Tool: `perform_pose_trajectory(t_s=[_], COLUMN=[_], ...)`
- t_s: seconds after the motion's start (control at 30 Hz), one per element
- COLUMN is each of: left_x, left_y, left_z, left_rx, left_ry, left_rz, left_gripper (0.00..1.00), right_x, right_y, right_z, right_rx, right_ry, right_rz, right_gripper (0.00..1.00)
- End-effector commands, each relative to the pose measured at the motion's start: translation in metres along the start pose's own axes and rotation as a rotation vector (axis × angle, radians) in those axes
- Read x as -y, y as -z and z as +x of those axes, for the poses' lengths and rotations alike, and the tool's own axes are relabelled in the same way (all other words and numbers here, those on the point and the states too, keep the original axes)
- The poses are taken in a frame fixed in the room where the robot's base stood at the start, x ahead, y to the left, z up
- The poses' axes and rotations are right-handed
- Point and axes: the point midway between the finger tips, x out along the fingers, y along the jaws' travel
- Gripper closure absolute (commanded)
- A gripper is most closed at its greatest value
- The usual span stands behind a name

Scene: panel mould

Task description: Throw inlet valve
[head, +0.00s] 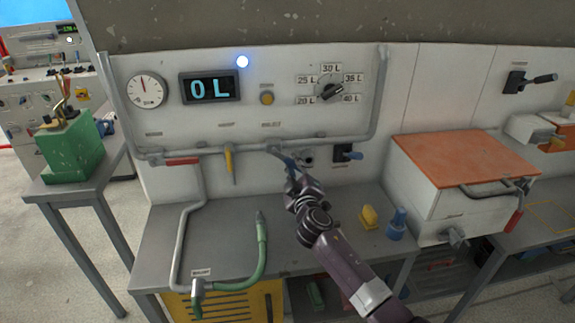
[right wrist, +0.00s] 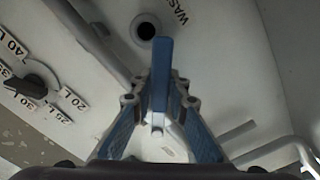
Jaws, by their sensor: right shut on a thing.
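A grey pipe (head: 252,148) runs along the lower part of the wall panel and carries several lever valves. A red lever (head: 182,161) lies level at the left. A yellow lever (head: 229,163) hangs down in the middle. A blue lever (head: 281,156) is at the right end. My right gripper (head: 291,174) reaches up to the blue lever. In the right wrist view the blue lever (right wrist: 160,80) stands between the two fingers (right wrist: 158,115), which are shut on it. The valve labels in the head view are too small to read. My left gripper is not in view.
The panel has a gauge (head: 147,89), a display (head: 210,87) reading 0 L and a dial (head: 331,91). A green hose (head: 261,250), yellow block (head: 369,216) and blue bottle (head: 397,224) are on the bench. An orange-topped box (head: 465,160) stands at right.

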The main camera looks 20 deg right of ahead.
Motion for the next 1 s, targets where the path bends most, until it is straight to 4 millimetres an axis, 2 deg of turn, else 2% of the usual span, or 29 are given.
perform_pose_trajectory(t_s=[0.1,0.5,0.7,1.0], left_x=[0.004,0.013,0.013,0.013], left_y=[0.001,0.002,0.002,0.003], left_z=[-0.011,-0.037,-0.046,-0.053], left_rx=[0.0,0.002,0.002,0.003], left_ry=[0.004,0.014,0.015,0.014], left_rz=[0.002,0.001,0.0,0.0], left_gripper=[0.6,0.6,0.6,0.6], right_x=[-0.011,-0.034,-0.041,-0.045], right_y=[0.002,0.009,0.012,0.015], right_z=[0.0,0.0,0.0,0.0], right_rx=[0.0,0.002,0.002,0.002], right_ry=[0.0,0.001,0.001,0.001], right_rz=[-0.117,-0.47,-0.597,-0.694], right_gripper=[1.0,1.0,1.0,1.0])
